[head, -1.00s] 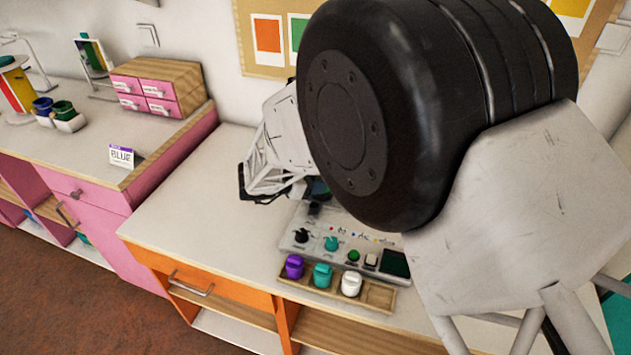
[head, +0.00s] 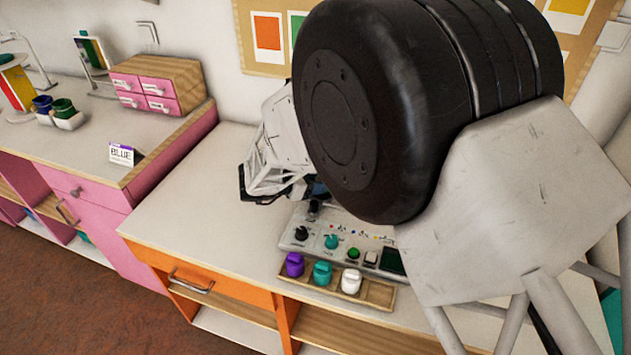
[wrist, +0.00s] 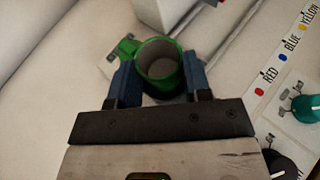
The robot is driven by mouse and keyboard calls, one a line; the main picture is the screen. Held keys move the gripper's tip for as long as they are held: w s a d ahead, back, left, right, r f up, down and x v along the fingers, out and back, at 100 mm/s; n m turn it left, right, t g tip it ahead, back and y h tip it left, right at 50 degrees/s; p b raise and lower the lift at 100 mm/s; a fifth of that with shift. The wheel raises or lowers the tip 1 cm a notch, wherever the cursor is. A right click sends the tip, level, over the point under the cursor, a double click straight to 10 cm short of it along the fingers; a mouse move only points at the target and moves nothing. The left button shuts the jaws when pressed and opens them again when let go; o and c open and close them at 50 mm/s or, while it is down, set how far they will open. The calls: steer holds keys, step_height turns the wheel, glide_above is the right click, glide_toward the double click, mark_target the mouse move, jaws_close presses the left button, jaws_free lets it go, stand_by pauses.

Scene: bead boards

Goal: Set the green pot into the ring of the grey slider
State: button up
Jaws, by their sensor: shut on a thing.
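The green pot (wrist: 143,60) is upright between the two blue fingers of my gripper (wrist: 157,70) in the wrist view, which are shut on its sides. Its open top shows an empty grey inside. A dark band shows below the pot; I cannot tell if it is shadow or part of something else. A pale grey block (wrist: 165,12) beside thin rails (wrist: 222,38) lies just beyond the pot; I cannot tell if it is the grey slider, and no ring is clearly visible. In the head view my arm hides the pot and most of the gripper.
A control panel (head: 318,236) with knobs and labels lies right of the gripper. A wooden tray (head: 378,294) with purple, teal and white pieces is at the bench front. The bench top (head: 200,215) left of the arm is clear. A green-and-white piece (wrist: 128,46) lies beside the pot.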

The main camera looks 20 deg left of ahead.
steer(key=shift+f, duration=0.3)
stand_by(0.8)
steer(key=o, duration=1.4)
steer(key=shift+r, duration=0.15)
steer(key=shift+r, duration=3.35)
